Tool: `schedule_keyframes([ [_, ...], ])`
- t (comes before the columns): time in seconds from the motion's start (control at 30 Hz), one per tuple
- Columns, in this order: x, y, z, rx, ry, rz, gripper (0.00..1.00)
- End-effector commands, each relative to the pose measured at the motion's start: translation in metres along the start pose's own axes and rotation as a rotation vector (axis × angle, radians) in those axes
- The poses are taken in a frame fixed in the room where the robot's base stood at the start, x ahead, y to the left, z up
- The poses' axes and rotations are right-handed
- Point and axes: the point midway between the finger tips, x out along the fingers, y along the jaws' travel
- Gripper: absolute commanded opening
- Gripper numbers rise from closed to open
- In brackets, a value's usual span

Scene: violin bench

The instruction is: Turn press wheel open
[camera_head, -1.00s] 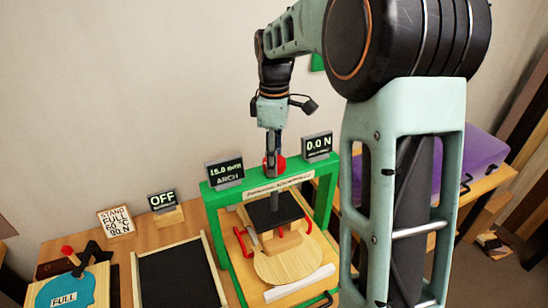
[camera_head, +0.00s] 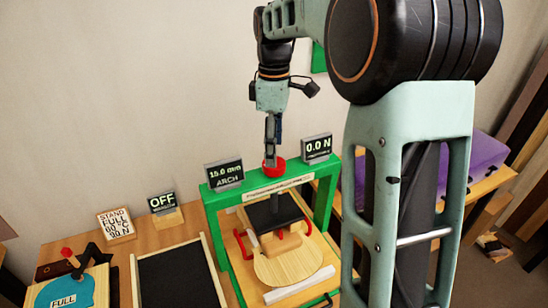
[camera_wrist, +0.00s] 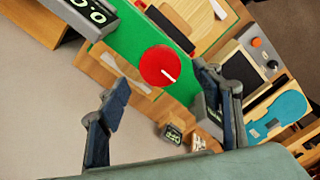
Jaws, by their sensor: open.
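The red press wheel (camera_head: 274,165) sits on top of the green press frame (camera_head: 215,207). A white mark shows on its face in the wrist view (camera_wrist: 156,62). My gripper (camera_head: 271,149) points down just above the wheel, and its fingertips look close to it. In the wrist view my gripper (camera_wrist: 158,100) has its two fingers spread wide with nothing between them. The wheel shows beyond the fingers and slightly off the middle of the gap. Under the frame, a dark press plate (camera_head: 271,212) is above a pale wooden violin plate (camera_head: 285,266).
Two displays stand on the frame, reading 15.0 mm ARCH (camera_head: 224,174) and 0.0 N (camera_head: 317,147). An OFF display (camera_head: 163,202) and a note card (camera_head: 116,226) stand at left. A dark panel (camera_head: 180,278) and a blue template (camera_head: 65,291) lie front left. A purple case (camera_head: 487,160) is at right.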

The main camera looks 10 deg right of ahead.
Motion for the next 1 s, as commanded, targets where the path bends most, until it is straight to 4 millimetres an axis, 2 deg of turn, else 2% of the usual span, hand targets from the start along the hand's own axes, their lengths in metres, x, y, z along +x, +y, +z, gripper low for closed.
schedule_keyframes([
  [0.03,-0.013,0.001,-0.001,0.0,0.002,0.005,0.6],
  [0.2,-0.048,0.0,-0.001,-0.001,0.002,0.003,0.6],
  [0.4,-0.071,0.0,-0.001,-0.001,0.001,0.002,0.6],
  [0.8,-0.077,-0.001,0.0,-0.001,0.0,-0.001,0.6],
  [1.0,-0.064,-0.011,0.001,0.049,-0.036,0.002,0.6],
])
